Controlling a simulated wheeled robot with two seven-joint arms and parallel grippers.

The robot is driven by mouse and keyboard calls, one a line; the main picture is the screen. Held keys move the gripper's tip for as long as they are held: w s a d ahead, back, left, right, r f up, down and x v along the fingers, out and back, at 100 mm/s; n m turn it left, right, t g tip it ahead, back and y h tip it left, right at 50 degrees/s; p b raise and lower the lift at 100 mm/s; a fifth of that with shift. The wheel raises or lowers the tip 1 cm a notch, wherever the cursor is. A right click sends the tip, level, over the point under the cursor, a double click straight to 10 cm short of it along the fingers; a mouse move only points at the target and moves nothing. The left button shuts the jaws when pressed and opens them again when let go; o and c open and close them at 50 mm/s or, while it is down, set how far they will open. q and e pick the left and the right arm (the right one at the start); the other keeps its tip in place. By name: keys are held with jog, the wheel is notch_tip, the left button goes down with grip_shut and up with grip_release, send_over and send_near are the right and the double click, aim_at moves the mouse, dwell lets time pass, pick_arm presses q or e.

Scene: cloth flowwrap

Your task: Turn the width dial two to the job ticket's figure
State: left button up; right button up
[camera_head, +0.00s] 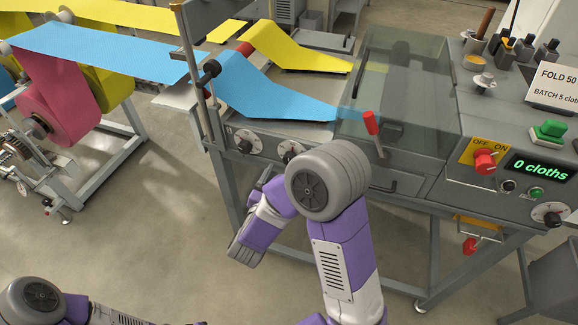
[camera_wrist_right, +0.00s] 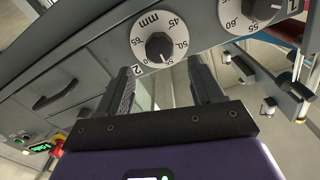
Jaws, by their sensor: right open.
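Width dial two (camera_head: 290,150) is the right of two round white dials on the machine's front panel. In the right wrist view it is a white mm dial (camera_wrist_right: 160,45) with a dark knob, figures 45, 50 and 55, and a "2" plate beside it. The job ticket (camera_head: 556,88) reads "FOLD 50" and "BATCH 5 cloths", cut off at the right edge. My right gripper (camera_head: 264,181) is mostly hidden behind my arm. Its open, empty fingers (camera_wrist_right: 165,82) point at dial two, apart from it. My left gripper is out of view.
Dial one (camera_head: 248,140) sits close to the left of dial two. A drawer handle (camera_head: 382,186), a red lever (camera_head: 370,122) and a red OFF/ON switch (camera_head: 485,161) lie to the right. The counter (camera_head: 540,168) reads 0 cloths. Open floor lies in front.

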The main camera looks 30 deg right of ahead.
jog(key=x, duration=0.6)
jog(key=shift+w+d+b, duration=0.2)
jog(key=shift+d+b, duration=0.05)
jog(key=shift+b, duration=0.15)
jog(key=c, duration=1)
